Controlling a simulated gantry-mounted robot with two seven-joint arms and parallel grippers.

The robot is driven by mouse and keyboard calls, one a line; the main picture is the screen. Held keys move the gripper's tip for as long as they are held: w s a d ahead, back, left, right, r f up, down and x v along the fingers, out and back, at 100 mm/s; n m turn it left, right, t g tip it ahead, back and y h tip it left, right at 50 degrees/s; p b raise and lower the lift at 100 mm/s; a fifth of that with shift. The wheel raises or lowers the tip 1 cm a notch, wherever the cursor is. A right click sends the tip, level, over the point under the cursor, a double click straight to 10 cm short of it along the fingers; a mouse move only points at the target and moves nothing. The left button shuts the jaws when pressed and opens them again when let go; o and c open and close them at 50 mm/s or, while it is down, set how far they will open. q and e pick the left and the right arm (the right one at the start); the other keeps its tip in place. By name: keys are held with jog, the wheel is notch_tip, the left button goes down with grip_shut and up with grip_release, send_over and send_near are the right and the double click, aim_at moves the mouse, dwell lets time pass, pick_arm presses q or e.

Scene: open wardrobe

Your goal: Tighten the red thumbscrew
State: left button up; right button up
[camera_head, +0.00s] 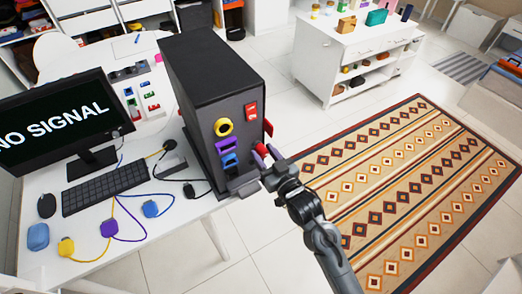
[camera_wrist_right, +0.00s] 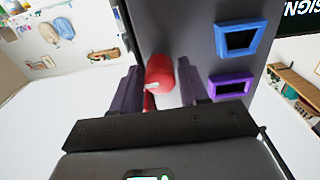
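The red thumbscrew (camera_head: 261,149) sits low on the right side of the black computer tower's (camera_head: 205,58) port face. In the right wrist view the red thumbscrew (camera_wrist_right: 159,73) lies between the two dark fingers of my right gripper (camera_wrist_right: 162,90). The fingers are apart, one on each side of it; a gap shows on the right, and contact on the left is hard to tell. In the head view my right gripper (camera_head: 266,160) reaches the tower from the lower right. My left gripper is not in view.
A blue port (camera_wrist_right: 240,39) and a purple port (camera_wrist_right: 231,86) are beside the thumbscrew. A red switch (camera_head: 251,109) and yellow ring (camera_head: 223,127) are higher up. The monitor (camera_head: 60,122), keyboard (camera_head: 104,188) and coloured cables fill the white desk.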

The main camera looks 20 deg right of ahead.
jog(key=c, duration=0.7)
jog(key=shift+r+m+p, duration=0.1)
jog(key=shift+m+p, duration=0.95)
jog(key=shift+m, duration=0.25)
jog(key=m+p, duration=0.4)
jog(key=m, duration=0.2)
jog(key=m+p, duration=0.3)
jog(key=m, duration=0.2)
jog(key=shift+p, duration=0.4)
jog(key=shift+m+p, duration=0.6)
jog(key=shift+m, duration=0.5)
jog(key=shift+w+a+m+p, duration=0.1)
jog(key=shift+w+m+p, duration=0.2)
jog(key=shift+m, duration=0.4)
jog(key=shift+s, duration=0.1)
